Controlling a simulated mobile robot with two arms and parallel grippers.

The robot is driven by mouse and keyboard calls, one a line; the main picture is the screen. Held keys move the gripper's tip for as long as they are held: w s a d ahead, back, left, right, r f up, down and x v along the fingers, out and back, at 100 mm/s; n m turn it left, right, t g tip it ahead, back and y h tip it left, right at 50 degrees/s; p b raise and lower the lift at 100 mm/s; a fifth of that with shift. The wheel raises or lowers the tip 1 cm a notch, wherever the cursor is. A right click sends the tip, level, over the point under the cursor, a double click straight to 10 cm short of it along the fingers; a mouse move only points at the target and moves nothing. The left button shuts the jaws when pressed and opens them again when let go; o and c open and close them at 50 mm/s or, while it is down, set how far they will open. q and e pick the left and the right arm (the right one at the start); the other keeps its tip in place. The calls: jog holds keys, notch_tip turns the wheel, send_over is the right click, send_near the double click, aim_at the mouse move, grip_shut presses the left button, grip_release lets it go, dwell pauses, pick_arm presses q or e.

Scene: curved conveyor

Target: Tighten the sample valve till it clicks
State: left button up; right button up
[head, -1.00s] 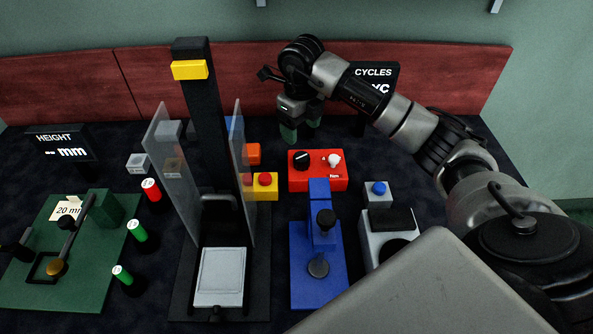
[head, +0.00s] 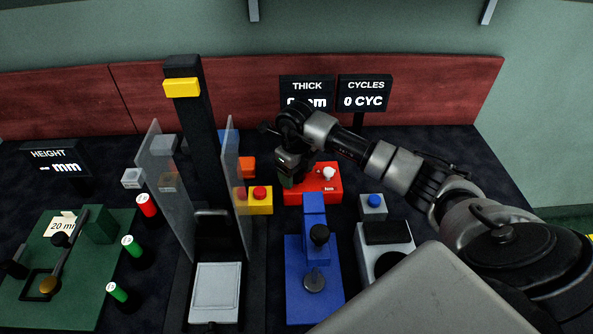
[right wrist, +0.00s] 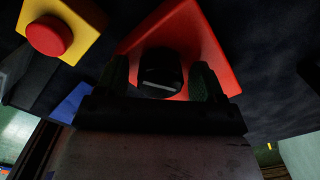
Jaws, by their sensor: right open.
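A red box (head: 334,190) stands behind the blue fixture, with a white knob (head: 328,173) on its right part. A black knob (right wrist: 160,72) on this box shows in the right wrist view. No label in view reads sample valve, so I cannot tell for sure which part it is. My right gripper (head: 289,178) is at the left part of the red box and hides the black knob in the head view. In the right wrist view its open fingers (right wrist: 160,80) stand on both sides of the black knob; contact is unclear. My left gripper is not in view.
A yellow box with a red button (head: 260,193) stands close left of my right gripper. The tall black stand with clear side panels (head: 164,180) is further left. A blue fixture (head: 297,270) is in front. THICK (head: 307,92) and CYCLES (head: 365,92) displays stand behind.

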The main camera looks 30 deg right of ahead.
jog(key=c, duration=0.9)
jog(key=shift+m+p, duration=0.4)
jog(key=shift+m, duration=1.6)
jog(key=shift+c, duration=0.2)
jog(key=o, duration=0.9)
jog(key=shift+o, duration=0.2)
jog(key=shift+r, duration=0.1)
notch_tip(320, 180, up, 11)
jog(key=shift+f, duration=0.2)
